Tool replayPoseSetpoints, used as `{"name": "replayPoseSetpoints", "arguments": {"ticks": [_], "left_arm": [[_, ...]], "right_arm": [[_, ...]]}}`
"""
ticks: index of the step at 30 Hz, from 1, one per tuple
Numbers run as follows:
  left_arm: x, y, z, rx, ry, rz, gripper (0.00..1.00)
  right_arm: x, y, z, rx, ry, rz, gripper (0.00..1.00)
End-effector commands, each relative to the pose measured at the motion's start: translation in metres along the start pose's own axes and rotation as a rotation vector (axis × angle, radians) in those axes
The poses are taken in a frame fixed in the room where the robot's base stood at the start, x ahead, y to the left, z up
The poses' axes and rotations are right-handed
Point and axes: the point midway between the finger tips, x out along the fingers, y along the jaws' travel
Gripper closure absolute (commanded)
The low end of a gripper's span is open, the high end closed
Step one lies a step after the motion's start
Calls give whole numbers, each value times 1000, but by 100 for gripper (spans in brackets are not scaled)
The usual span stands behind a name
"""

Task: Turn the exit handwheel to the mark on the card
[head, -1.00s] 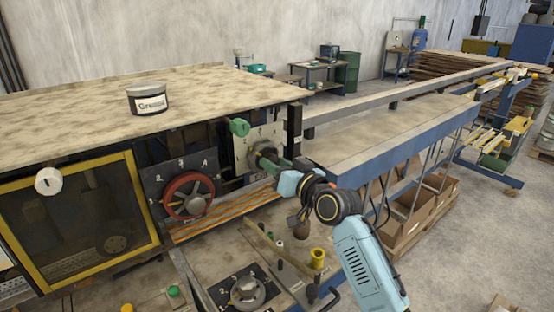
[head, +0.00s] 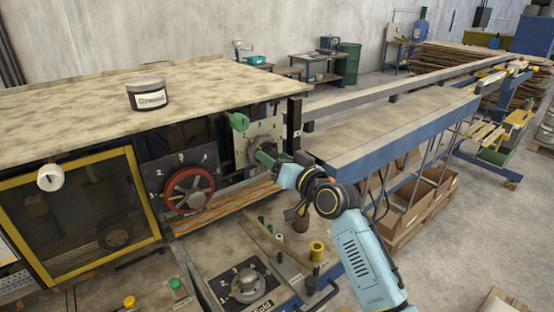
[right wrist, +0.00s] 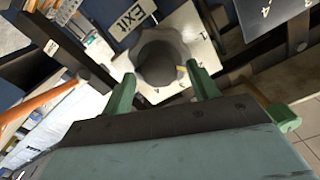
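The exit handwheel is a dark grey lobed knob (right wrist: 160,58) with a small yellow mark at its lower right. It sits on a pale plate (right wrist: 200,47) with an "EXIT" label in the right wrist view. In the head view the plate (head: 251,148) shows beside the table's corner, with the wheel mostly hidden by my gripper. My right gripper (right wrist: 163,90) is open. Its green fingers stand apart at the knob's lower left and lower right; contact cannot be told. It also shows in the head view (head: 267,157). My left gripper is out of view. I cannot make out the card.
A red handwheel (head: 189,190) on a dark numbered plate is to the left. A green knob (head: 239,121) is close above my gripper. A grey dial (head: 247,286) and a yellow part (head: 317,251) are below. A grease tin (head: 148,93) stands on the table (head: 80,100).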

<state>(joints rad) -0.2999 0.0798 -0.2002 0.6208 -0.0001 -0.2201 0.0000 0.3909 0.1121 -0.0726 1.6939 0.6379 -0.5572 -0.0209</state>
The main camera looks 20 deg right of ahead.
Motion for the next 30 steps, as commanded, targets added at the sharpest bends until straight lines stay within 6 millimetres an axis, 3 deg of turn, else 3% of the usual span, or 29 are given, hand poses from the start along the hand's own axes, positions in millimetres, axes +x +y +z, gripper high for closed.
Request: {"name": "replayPoseSetpoints", "arguments": {"ticks": [11, 30], "left_arm": [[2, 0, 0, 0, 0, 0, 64], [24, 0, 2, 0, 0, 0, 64]], "right_arm": [[-9, 1, 1, -3, -1, 1, 41], [-121, 1, 2, -2, -2, 2, 41]]}}
